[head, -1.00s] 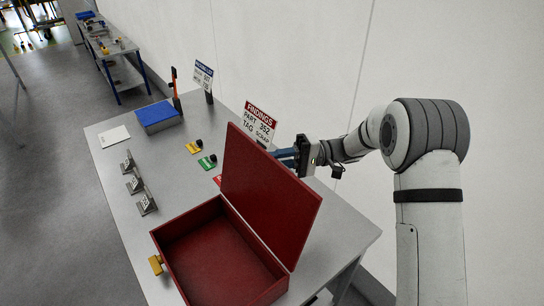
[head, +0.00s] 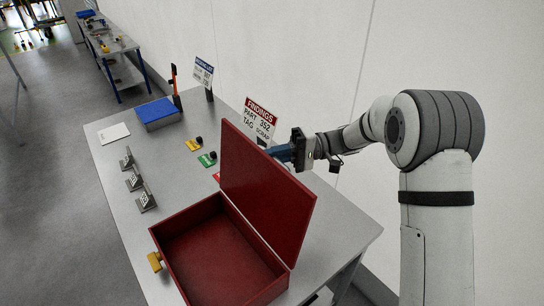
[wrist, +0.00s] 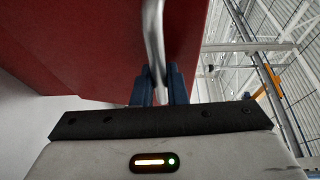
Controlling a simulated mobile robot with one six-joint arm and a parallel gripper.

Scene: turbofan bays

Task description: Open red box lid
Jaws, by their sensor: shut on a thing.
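The red box (head: 162,240) sits on the near part of the grey table. Its lid (head: 265,190) is raised and stands steeply on the box's right side, so the empty-looking inside shows. My gripper (head: 281,153) is behind the lid's far upper part, at its outer side. In the wrist view my gripper's blue fingers (wrist: 158,88) are shut on a curved metal handle (wrist: 153,38) in front of the red lid surface. The lid hides the fingertips and handle in the head view.
A yellow piece (head: 154,261) is at the box's left front side. Several grey brackets (head: 134,180), a blue box (head: 158,114) and a findings sign (head: 260,118) stand on the table (head: 112,160). A white wall (head: 300,60) rises behind the table.

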